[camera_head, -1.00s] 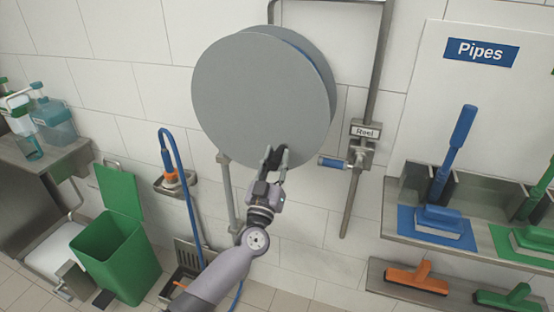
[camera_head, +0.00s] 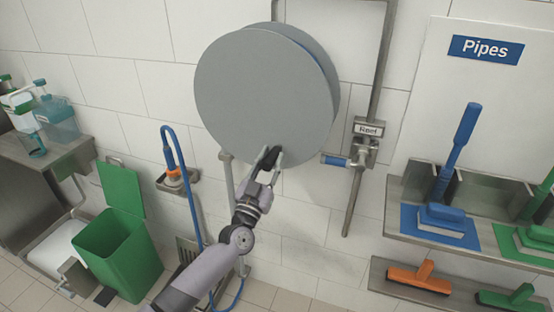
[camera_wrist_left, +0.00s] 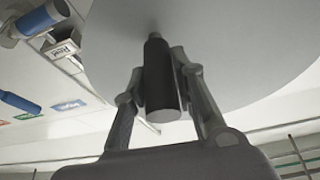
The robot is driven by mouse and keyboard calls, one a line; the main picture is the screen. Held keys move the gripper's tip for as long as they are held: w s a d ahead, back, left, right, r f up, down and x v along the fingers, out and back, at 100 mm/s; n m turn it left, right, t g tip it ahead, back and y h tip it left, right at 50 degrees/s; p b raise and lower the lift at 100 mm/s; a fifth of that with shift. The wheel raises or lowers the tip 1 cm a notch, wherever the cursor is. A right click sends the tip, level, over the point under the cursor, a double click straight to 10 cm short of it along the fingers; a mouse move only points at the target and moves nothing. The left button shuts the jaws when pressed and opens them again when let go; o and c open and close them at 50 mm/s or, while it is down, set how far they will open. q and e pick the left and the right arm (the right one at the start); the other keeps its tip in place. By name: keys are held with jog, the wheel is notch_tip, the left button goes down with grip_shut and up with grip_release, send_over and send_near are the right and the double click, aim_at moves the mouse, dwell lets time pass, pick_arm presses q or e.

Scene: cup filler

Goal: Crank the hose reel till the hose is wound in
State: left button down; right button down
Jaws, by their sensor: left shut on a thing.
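The hose reel (camera_head: 262,95) is a large grey disc on the tiled wall. Its crank handle, a black grip (camera_wrist_left: 160,75) with a grey end, sticks out near the disc's lower edge. My left gripper (camera_head: 271,160) is shut on this handle, with a finger on either side of it in the left wrist view (camera_wrist_left: 162,85). A blue hose (camera_head: 187,190) hangs in a loop at the left of the reel, with its nozzle (camera_head: 173,170) in a wall holder. Its lower part runs behind my left arm. The right gripper is not in view.
A valve with a blue handle (camera_head: 335,160) sits on the pipe under the "Reel" sign (camera_head: 368,128), close right of the reel. A green bin (camera_head: 122,255) stands at lower left. Shelves with brushes (camera_head: 440,225) are at the right.

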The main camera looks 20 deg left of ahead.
pick_arm(q)
jog(key=a+f+m+g+h+b, duration=0.1)
jog(key=a+m+h+b, duration=0.1)
jog(key=a+m+h, duration=0.2)
jog(key=shift+a+f+m+g+b, duration=0.35)
jog(key=shift+a+m, duration=0.8)
jog(key=shift+m, duration=1.25)
jog(key=shift+w, duration=0.1)
jog(key=c, duration=1.3)
grip_release()
jog(key=shift+a, duration=0.1)
jog(key=v, duration=1.2)
